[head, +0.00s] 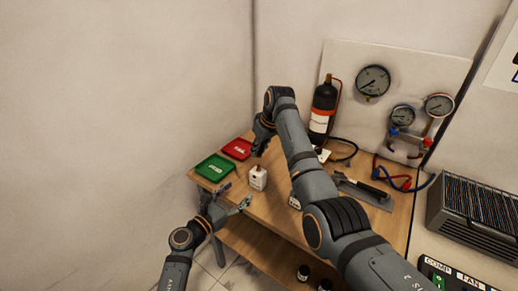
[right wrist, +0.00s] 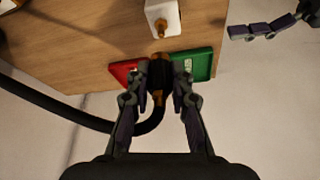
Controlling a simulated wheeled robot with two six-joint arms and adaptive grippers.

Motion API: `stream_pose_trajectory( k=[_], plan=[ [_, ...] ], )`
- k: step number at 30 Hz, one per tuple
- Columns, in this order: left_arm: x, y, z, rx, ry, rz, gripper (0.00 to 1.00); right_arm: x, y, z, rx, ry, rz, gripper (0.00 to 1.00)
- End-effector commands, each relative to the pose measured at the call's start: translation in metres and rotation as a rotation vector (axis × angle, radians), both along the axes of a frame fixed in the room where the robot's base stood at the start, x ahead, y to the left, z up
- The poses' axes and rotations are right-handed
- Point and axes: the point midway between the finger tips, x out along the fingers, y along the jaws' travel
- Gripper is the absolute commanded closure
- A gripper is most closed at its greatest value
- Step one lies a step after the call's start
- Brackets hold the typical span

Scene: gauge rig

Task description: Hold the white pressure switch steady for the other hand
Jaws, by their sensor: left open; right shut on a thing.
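The white pressure switch (head: 258,178) stands on the wooden table near its front left edge. In the right wrist view the switch (right wrist: 160,12) shows a brass fitting on it. My left gripper (head: 246,203) is open and empty, just in front of the switch and apart from it. It also shows at the top right of the right wrist view (right wrist: 240,32). My right gripper (right wrist: 161,98) is shut on the end of a black hose (right wrist: 62,112) with brass parts. In the head view my right gripper (head: 258,150) is behind the switch, its fingers partly hidden.
A green tray (head: 213,167) and a red tray (head: 237,148) lie at the table's left end. A black cylinder (head: 323,105) and a gauge board (head: 420,75) stand at the back. My right arm crosses over the table (head: 275,208).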

Motion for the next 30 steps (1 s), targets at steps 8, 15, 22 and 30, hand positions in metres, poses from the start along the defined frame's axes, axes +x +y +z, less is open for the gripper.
stream_pose_trajectory(
  k=[8,15,22,30],
  plan=[
    [0.0,0.0,0.032,-0.001,-0.001,0.0,0.26,0.0,0.0,0.03,0.001,-0.001,0.0,1.0],
    [0.0,0.0,0.055,-0.001,-0.001,0.0,0.26,0.0,0.0,0.051,0.001,-0.001,0.0,1.0],
    [0.0,0.0,0.066,-0.001,-0.001,0.0,0.26,0.0,0.0,0.062,0.0,0.0,0.0,1.0],
    [0.0,0.0,0.064,-0.001,-0.001,0.0,0.26,0.0,0.0,0.061,0.001,-0.001,0.0,1.0]
  ],
)
